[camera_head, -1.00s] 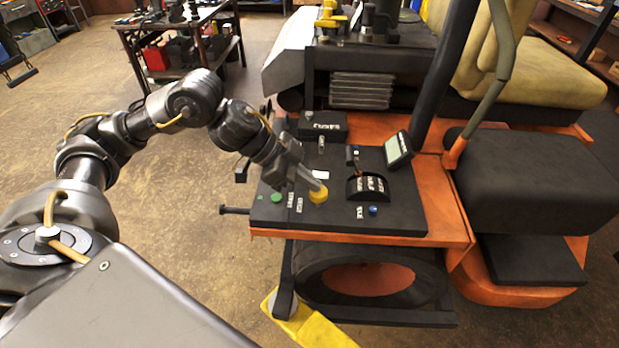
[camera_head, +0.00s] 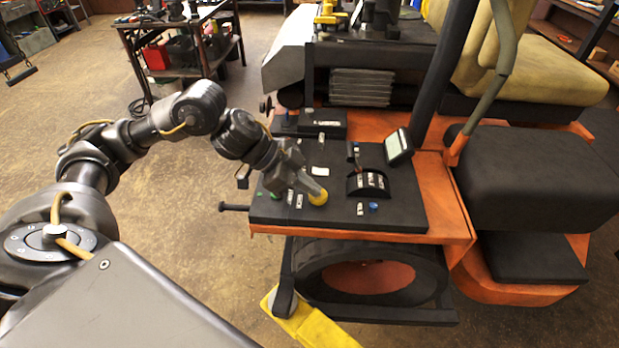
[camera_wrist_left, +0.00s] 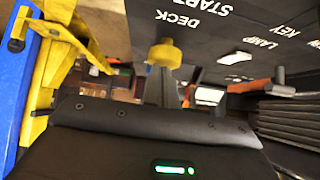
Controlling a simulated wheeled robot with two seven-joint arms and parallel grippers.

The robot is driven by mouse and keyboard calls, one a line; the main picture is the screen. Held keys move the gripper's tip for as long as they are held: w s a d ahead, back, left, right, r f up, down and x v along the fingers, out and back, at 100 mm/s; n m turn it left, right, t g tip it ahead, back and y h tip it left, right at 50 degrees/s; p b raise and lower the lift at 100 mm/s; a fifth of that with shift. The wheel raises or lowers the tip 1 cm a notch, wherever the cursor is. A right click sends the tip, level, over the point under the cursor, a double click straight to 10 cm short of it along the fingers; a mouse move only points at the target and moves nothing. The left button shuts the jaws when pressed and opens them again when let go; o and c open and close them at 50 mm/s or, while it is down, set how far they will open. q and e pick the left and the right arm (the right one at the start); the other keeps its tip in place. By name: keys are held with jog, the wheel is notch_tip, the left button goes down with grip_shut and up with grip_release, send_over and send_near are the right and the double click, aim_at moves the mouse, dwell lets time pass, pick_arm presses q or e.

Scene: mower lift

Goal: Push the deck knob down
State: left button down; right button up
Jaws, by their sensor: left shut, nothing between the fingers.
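The yellow deck knob (camera_head: 317,198) stands on the black control panel (camera_head: 400,215) of the orange mower. My left gripper (camera_head: 313,186) is shut and empty, with its fingertips at the upper left side of the knob, seemingly touching it. In the left wrist view the shut fingers (camera_wrist_left: 160,84) point at the yellow knob (camera_wrist_left: 165,54), and the tips end at its edge. The word DECK is printed on the panel near it. Whether the knob is fully down cannot be told. My right gripper is out of view.
A dial (camera_head: 368,183), a blue button (camera_head: 374,207) and a small screen (camera_head: 397,147) are on the panel right of the knob. A black lever (camera_head: 235,208) sticks out at the panel's left. A work table (camera_head: 180,73) stands behind, with open floor before it.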

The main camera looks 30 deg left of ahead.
pick_arm(q)
jog(key=shift+r+p, duration=2)
jog(key=shift+p, duration=0.5)
jog(key=b+v, duration=0.3)
jog(key=v, duration=0.7)
